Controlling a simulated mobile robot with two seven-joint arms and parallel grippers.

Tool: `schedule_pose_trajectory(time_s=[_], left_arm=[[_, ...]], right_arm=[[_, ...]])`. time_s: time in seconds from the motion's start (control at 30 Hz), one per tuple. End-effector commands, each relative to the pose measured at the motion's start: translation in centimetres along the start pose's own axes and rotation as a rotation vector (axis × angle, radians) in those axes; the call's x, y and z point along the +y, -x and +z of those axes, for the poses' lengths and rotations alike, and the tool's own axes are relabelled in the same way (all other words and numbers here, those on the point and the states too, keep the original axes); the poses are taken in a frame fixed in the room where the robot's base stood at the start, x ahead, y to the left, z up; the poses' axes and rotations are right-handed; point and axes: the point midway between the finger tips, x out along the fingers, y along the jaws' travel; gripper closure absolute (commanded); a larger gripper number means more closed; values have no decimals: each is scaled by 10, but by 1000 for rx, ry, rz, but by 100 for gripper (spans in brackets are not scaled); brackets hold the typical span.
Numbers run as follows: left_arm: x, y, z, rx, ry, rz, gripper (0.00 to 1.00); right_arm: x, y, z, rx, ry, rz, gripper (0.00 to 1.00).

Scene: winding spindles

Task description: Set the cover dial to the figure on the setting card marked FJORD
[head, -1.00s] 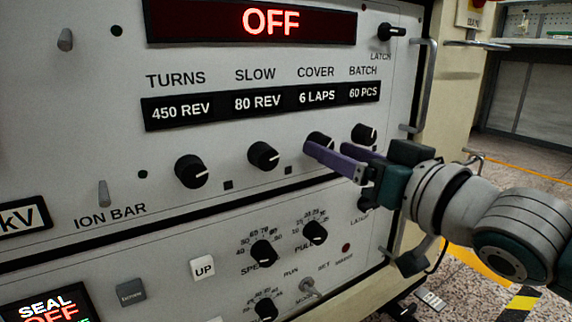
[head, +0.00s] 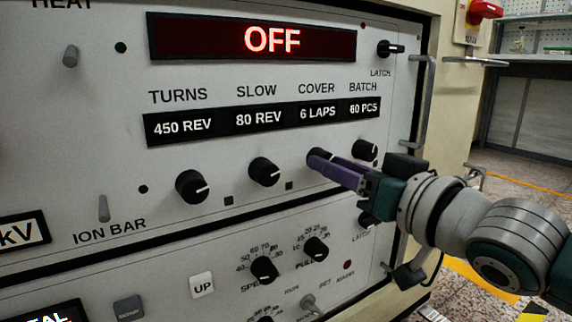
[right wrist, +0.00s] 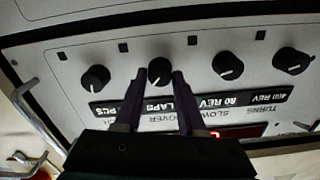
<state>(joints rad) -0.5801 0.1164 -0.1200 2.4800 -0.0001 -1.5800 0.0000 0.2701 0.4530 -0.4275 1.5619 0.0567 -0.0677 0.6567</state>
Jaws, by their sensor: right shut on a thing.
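The cover dial (right wrist: 160,68) is a black knob in the right wrist view. In the head view it sits below the COVER window (head: 317,115), which reads 6 LAPS, and is partly hidden by my fingers. My right gripper (head: 322,160) has its purple fingers on the two sides of this knob and is shut on it. It also shows in the right wrist view (right wrist: 160,78). The setting card marked FJORD is not seen in these frames. My left gripper is not in view.
The TURNS knob (head: 191,187), SLOW knob (head: 264,171) and BATCH knob (head: 365,150) stand in the same row. A display (head: 272,40) above reads OFF. A metal handle (head: 424,100) projects at the panel's right edge. A lower panel has more knobs and an UP button (head: 202,285).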

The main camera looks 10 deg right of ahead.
Motion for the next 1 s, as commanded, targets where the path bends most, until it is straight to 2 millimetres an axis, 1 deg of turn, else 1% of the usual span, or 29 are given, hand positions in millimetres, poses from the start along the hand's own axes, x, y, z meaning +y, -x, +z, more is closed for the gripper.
schedule_pose_trajectory(time_s=[0.37,0.57,0.77,1.0], left_arm=[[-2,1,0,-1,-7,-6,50],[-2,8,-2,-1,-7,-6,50],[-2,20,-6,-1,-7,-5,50],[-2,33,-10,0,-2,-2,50]], right_arm=[[0,0,0,0,11,0,100],[0,0,-2,0,77,0,100],[-1,0,-3,-1,215,1,100],[-1,0,-3,-1,440,1,100]])
